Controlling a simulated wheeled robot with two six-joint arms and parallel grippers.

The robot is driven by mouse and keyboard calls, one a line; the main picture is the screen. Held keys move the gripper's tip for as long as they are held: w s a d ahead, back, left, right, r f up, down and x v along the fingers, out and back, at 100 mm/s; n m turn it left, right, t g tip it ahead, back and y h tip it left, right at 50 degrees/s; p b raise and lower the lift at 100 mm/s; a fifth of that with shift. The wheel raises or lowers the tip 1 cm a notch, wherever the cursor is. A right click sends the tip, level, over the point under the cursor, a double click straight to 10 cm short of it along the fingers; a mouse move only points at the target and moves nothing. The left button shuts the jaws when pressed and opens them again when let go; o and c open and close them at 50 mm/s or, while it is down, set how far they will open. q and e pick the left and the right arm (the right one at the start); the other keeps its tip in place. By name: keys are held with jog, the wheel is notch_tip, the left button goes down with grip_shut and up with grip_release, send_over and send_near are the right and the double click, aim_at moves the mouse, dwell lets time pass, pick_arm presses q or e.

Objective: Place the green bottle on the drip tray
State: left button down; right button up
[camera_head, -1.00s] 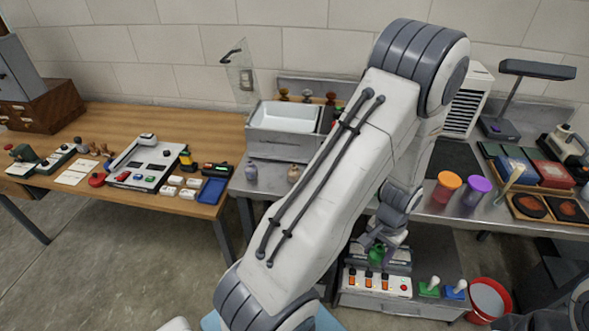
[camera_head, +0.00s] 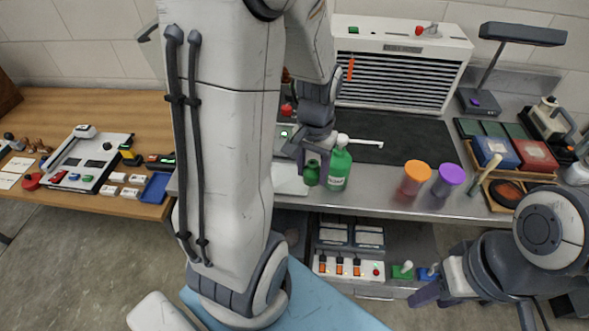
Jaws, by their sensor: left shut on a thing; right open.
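My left gripper (camera_head: 306,158) is shut on a small dark green bottle (camera_head: 312,174). It holds the bottle roughly upright by the counter's front part; I cannot tell whether the bottle touches anything below. A larger green bottle (camera_head: 338,170) with a white label and white pump stands just right of it. A pale flat plate (camera_head: 289,180) lies left of the held bottle, partly hidden by my arm. A dark flat surface (camera_head: 410,141) lies behind the bottles. I cannot tell which of these two is the drip tray. My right gripper (camera_head: 428,291) is open at the lower right.
An orange-topped cup (camera_head: 415,178) and a purple-topped cup (camera_head: 448,180) stand to the right on the metal counter. A slatted white unit (camera_head: 400,65) stands at the back. Below the counter is a switch box (camera_head: 348,268). My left arm hides much of the left counter.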

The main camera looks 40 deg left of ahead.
pick_arm(q)
jog(key=p, duration=0.2)
send_over(288, 179)
notch_tip(288, 179, down, 6)
jog(key=shift+f, duration=0.1)
notch_tip(288, 179, down, 3)
jog(key=shift+d+f, duration=0.1)
jog(key=shift+f, duration=0.35)
jog(key=shift+f, duration=0.15)
jog(key=shift+c, duration=1.4)
grip_release()
